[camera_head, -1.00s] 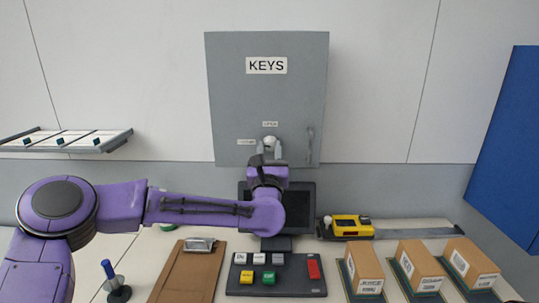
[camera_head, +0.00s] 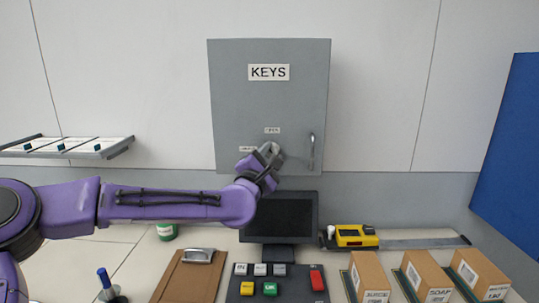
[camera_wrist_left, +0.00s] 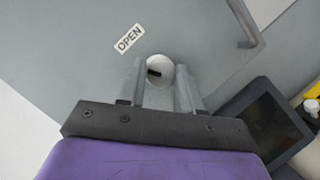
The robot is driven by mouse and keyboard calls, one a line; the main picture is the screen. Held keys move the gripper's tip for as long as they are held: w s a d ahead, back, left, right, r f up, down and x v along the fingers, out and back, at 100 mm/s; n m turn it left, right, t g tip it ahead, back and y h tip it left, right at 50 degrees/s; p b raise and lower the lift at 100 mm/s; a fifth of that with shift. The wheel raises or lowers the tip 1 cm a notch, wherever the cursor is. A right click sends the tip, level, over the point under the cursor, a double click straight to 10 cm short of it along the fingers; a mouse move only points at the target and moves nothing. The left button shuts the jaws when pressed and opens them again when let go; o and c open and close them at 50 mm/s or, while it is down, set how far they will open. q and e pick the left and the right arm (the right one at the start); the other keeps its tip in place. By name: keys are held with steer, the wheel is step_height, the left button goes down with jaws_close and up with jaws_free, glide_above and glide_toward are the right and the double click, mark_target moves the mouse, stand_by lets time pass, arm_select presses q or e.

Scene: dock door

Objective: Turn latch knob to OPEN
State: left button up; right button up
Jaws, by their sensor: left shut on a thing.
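The grey key cabinet (camera_head: 230,100) hangs on the wall, its door shut, with a KEYS label. The round pale latch knob (camera_head: 275,148) is low on its door, below the OPEN label (camera_head: 272,130); a second label (camera_head: 246,149) to the left is too small to read. My left gripper (camera_head: 270,153) is shut on the knob, tilted and reaching from lower left. In the left wrist view the knob (camera_wrist_left: 159,67) sits between the two fingers, with a dark mark on its face. The OPEN label (camera_wrist_left: 129,37) lies up and left of it. My right gripper is not in view.
A vertical door handle (camera_head: 312,150) is right of the knob. Below stand a monitor (camera_head: 280,217), a button panel (camera_head: 290,288), a clipboard (camera_head: 185,277), a yellow device (camera_head: 352,236) and boxes (camera_head: 427,275). A shelf (camera_head: 70,148) is at left, a blue panel (camera_head: 508,150) at right.

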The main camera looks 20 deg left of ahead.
arm_select(q)
steer(key=shift+r+m+g+h+p, duration=0.2)
steer(key=shift+m+g+p, duration=0.15)
steer(key=shift+m+p, duration=0.45)
steer(key=shift+r+m+g+h+p, duration=0.15)
steer(key=shift+r+m+g+p, duration=0.25)
steer(key=shift+m, duration=0.75)
steer(key=shift+r+m+g+h+p, duration=0.15)
steer(key=shift+m+g+p, duration=0.1)
steer(key=shift+m+p, duration=0.6)
steer(key=shift+a+f+m, duration=0.1)
steer(key=shift+f+m, duration=0.05)
steer(key=shift+m, duration=0.15)
